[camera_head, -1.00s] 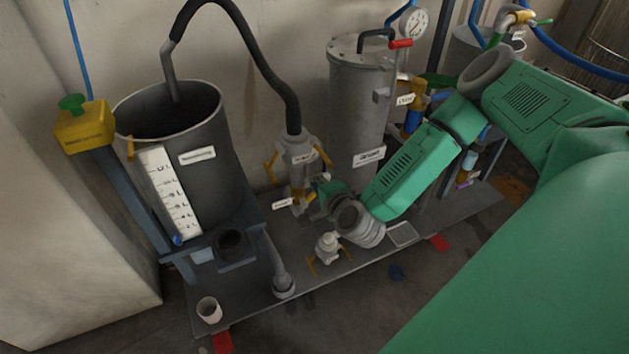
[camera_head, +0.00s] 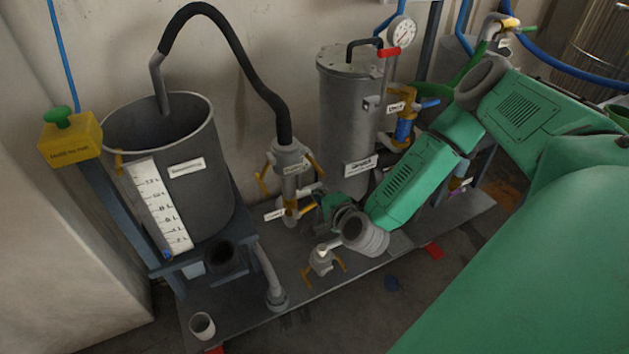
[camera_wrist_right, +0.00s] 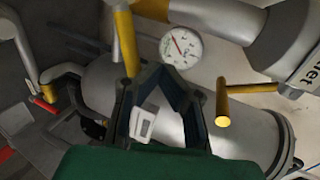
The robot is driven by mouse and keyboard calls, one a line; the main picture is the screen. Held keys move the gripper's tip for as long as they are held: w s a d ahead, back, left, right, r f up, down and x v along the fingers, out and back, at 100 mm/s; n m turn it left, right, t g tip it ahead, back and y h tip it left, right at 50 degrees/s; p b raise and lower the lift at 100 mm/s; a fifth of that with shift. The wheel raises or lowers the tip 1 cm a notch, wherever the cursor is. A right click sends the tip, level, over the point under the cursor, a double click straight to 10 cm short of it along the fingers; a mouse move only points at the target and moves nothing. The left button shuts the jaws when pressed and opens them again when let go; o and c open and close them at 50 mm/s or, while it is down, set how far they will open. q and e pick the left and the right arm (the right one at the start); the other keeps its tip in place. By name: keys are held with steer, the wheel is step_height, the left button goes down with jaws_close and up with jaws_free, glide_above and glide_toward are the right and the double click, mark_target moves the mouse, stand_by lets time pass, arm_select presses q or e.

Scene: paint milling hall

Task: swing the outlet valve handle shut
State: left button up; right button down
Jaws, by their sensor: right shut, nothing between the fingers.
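My right gripper (camera_head: 322,205) reaches down beside the grey pump fitting (camera_head: 290,170), with my green wrist behind it. In the right wrist view its dark fingers (camera_wrist_right: 165,78) are shut and empty. A yellow handle bar (camera_wrist_right: 222,102) stands just right of the fingers, apart from them in the picture. Another yellow bar (camera_wrist_right: 125,42) stands to their upper left. A grey pipe at the right edge has a label (camera_wrist_right: 312,65) ending in "let". In the head view a small yellow handle (camera_head: 291,211) sits by the gripper; which bar is the outlet handle I cannot tell. My left gripper is out of view.
An open grey tank (camera_head: 200,150) stands at left and a lidded grey vessel (camera_head: 345,120) behind my arm. A gauge (camera_wrist_right: 181,47) is close above the fingers.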

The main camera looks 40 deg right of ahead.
steer(key=shift+d+f, duration=0.1)
steer(key=shift+s+d+f+b, duration=0.15)
steer(key=shift+d+f+b, duration=0.35)
steer(key=shift+f, duration=0.15)
steer(key=shift+d+f+b, duration=0.1)
steer(key=shift+f+b, duration=0.3)
steer(key=shift+f, duration=0.05)
steer(key=shift+r+p, duration=0.65)
steer(key=shift+r, duration=0.1)
steer(key=s+a+p, duration=0.1)
steer(key=s+a, duration=0.1)
steer(key=s, duration=0.6)
steer(key=shift+s+a, duration=0.15)
steer(key=shift+s, duration=0.25)
